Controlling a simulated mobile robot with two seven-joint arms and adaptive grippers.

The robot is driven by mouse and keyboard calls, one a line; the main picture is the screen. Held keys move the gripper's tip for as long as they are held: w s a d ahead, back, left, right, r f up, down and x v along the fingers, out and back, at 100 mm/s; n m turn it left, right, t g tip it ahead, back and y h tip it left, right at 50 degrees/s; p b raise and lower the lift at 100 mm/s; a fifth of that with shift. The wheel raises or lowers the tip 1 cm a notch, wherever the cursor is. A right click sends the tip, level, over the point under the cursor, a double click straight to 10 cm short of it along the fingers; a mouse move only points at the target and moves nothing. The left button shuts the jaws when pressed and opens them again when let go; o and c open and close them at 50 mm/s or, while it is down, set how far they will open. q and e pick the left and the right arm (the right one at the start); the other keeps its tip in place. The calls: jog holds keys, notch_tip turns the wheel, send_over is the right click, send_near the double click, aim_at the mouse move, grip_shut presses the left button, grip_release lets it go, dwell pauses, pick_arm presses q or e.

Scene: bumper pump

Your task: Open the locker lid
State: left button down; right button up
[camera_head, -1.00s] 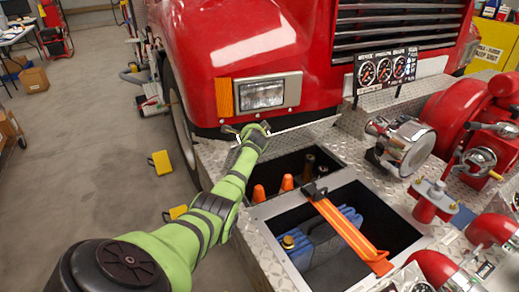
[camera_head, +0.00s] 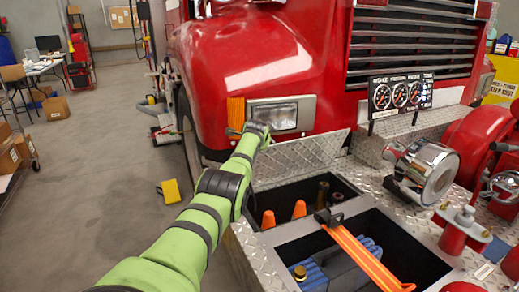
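The locker lid (camera_head: 302,157) is a diamond-plate panel. It stands raised at the back edge of the left compartment, below the headlight, and the compartment is uncovered. My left gripper (camera_head: 248,131) is at the far end of the green arm, by the lid's upper left corner and in front of the headlight. Its fingers are small and partly hidden by the wrist, so I cannot tell whether they are open or touch the lid. My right gripper is not in view.
The left compartment holds orange cones (camera_head: 299,209) and brass-tipped cylinders (camera_head: 323,191). An orange strap (camera_head: 365,258) crosses the right compartment over a blue item (camera_head: 340,272). A gauge panel (camera_head: 400,94) and chrome siren (camera_head: 425,168) stand right. A yellow block (camera_head: 171,191) lies on the floor.

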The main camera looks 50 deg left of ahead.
pick_arm(q)
jog(key=shift+a+r+y, duration=0.3)
jog(key=shift+a+r, duration=0.45)
jog(key=shift+r, duration=0.35)
jog(key=c, duration=1.1)
grip_release()
jog(key=shift+s+d+f, duration=0.1)
jog(key=shift+d, duration=0.05)
jog(key=shift+s+d+f, duration=0.1)
jog(key=shift+d+f, duration=0.15)
jog(key=shift+d, duration=0.35)
jog(key=shift+h, duration=0.4)
jog(key=s+d, duration=0.4)
jog(key=d, duration=0.1)
jog(key=s+d, duration=0.5)
jog(key=shift+s+d+r, duration=0.1)
jog(key=shift+s+d, duration=0.1)
jog(key=shift+s, duration=0.05)
